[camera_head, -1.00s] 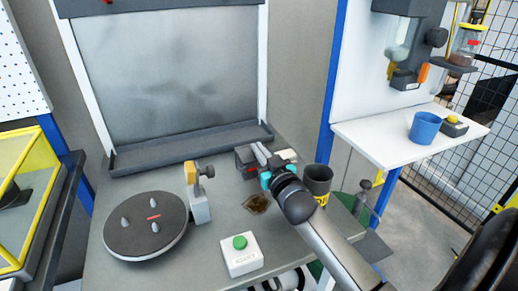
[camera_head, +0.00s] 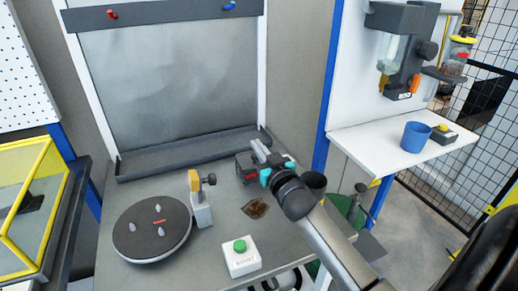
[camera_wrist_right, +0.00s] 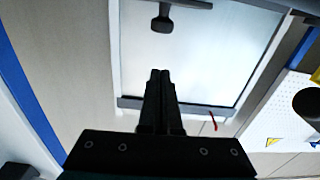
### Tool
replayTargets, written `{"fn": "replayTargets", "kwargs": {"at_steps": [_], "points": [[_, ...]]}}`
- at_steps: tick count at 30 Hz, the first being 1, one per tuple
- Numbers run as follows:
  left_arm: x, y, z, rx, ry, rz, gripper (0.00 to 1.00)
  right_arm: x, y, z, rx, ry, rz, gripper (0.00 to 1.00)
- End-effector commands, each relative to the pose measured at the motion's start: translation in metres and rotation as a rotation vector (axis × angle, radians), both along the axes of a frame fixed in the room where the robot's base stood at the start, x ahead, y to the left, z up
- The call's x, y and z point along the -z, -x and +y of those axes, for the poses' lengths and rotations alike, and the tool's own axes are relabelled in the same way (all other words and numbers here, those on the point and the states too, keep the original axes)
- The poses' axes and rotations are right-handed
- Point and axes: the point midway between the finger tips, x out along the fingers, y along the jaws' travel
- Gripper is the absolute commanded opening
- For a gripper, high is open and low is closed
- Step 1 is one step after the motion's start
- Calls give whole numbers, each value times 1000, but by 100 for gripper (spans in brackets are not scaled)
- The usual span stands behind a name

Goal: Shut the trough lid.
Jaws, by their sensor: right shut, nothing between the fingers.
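A long dark trough (camera_head: 190,153) runs along the foot of the tall grey panel (camera_head: 170,75), at the back of the grey table. Its top looks open in the head view, and I cannot single out a separate lid. My right gripper (camera_head: 257,148) is shut and empty, near the trough's right end and above a small dark box with a red mark (camera_head: 245,170); I cannot tell whether it touches anything. In the right wrist view my closed fingers (camera_wrist_right: 160,75) point toward a pale panel in a white frame (camera_wrist_right: 200,45). My left gripper is not in view.
A round dark turntable (camera_head: 152,238) with pegs, a small yellow-topped post (camera_head: 200,205), a brown patch (camera_head: 255,208) and a green-button box (camera_head: 241,258) occupy the table. A white shelf (camera_head: 390,150) holds a blue cup (camera_head: 415,137).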

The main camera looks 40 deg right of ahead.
Motion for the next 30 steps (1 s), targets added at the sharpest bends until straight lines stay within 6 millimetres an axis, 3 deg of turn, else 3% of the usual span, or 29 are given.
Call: {"fn": "replayTargets", "kwargs": {"at_steps": [1,9,15,30], "points": [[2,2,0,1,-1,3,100,12,12,3,1,-6,12,0],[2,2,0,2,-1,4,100,30,56,12,1,-4,9,0],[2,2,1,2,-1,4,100,38,77,17,1,-1,6,0],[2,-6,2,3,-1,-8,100,40,85,18,1,0,5,0]]}}
